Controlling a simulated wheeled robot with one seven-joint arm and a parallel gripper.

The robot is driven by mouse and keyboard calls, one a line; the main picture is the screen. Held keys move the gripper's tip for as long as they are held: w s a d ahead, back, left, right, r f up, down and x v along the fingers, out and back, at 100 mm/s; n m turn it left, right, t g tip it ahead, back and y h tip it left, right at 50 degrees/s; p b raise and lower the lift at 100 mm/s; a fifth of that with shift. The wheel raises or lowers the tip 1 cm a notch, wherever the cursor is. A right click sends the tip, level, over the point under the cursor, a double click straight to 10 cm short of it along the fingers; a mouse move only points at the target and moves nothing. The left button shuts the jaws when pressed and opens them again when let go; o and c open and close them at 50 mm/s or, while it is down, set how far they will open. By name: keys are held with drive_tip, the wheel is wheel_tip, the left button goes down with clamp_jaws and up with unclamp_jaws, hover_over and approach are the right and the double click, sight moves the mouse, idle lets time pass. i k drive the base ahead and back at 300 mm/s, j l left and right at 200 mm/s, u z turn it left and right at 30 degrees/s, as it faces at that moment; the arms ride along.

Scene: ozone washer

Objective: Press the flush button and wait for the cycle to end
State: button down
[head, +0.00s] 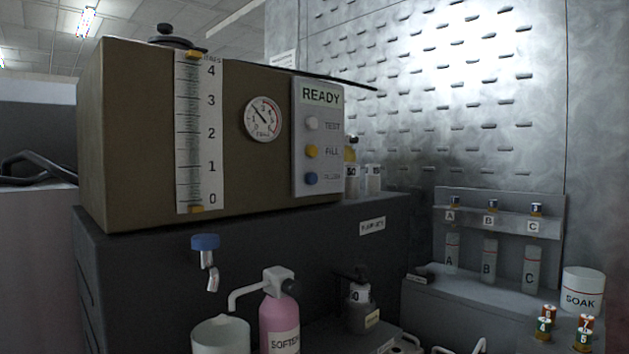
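The brown washer box (250,175) stands on a dark cabinet. Its pale control panel (300,150) is on the right of the front face. The display (321,95) at the panel's top reads READY. Nothing touches or covers the buttons. I cannot make out my gripper in this view.
A blue-topped tap (206,262) hangs above a white cup (220,335). A pink softener pump bottle (280,322) and a dark pump bottle (361,305) stand in front of the cabinet (150,262). At right are lettered tubes (490,260) and a SOAK cup (583,290).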

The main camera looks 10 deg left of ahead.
sight(312, 178)
drive_tip(key=j+z, duration=0.25)
drive_tip(key=j, duration=0.2)
drive_tip(key=j+z, duration=0.2)
drive_tip(key=j, duration=0.2)
drive_tip(key=k+j+z, duration=0.1)
drive_tip(key=j+z, duration=0.15)
drive_tip(key=j, duration=0.15)
drive_tip(key=k+j+z, duration=0.2)
drive_tip(key=j, duration=0.25)
drive_tip(key=j+z, duration=0.25)
drive_tip(key=j, duration=0.15)
drive_tip(key=k, duration=0.05)
